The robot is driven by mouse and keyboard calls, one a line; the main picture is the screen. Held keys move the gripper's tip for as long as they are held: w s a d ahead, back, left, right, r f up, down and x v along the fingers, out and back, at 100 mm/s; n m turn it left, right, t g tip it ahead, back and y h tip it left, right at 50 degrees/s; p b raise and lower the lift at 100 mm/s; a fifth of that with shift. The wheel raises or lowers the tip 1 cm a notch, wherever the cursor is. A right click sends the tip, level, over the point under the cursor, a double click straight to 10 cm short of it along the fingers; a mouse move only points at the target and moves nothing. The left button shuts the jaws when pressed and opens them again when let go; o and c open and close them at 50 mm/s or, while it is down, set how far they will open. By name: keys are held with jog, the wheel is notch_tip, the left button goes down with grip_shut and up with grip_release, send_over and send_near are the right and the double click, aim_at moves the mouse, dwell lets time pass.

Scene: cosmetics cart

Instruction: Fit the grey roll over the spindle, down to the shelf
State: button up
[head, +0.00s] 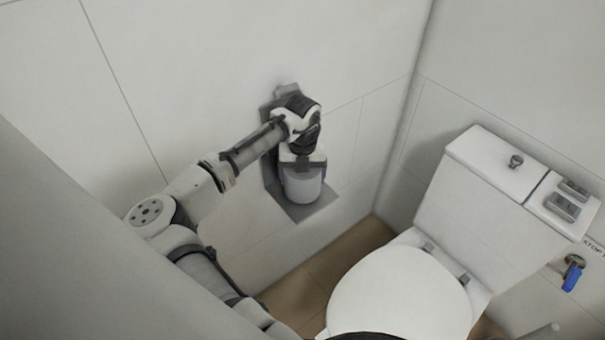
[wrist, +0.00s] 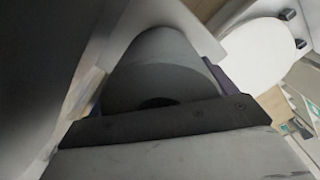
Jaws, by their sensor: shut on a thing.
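The grey roll (head: 302,190) is upright in the head view, directly below my gripper (head: 302,172). My gripper is shut on it. In the wrist view the roll (wrist: 160,65) fills the middle, and part of its dark centre hole shows beside the gripper body. The grey shelf (head: 322,205) juts from the wall panel under and around the roll in the head view. The spindle is hidden, so I cannot tell whether the roll is around it or touches the shelf.
A white toilet (head: 400,295) with its lid down stands to the right, its cistern (head: 500,190) against the wall. A blue-handled valve (head: 572,275) is at the far right. The tiled wall (head: 240,50) is close behind my arm. Brown floor (head: 340,255) shows below the shelf.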

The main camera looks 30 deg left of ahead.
jog(key=shift+f, duration=0.55)
jog(key=o, duration=0.9)
jog(key=shift+r, duration=0.1)
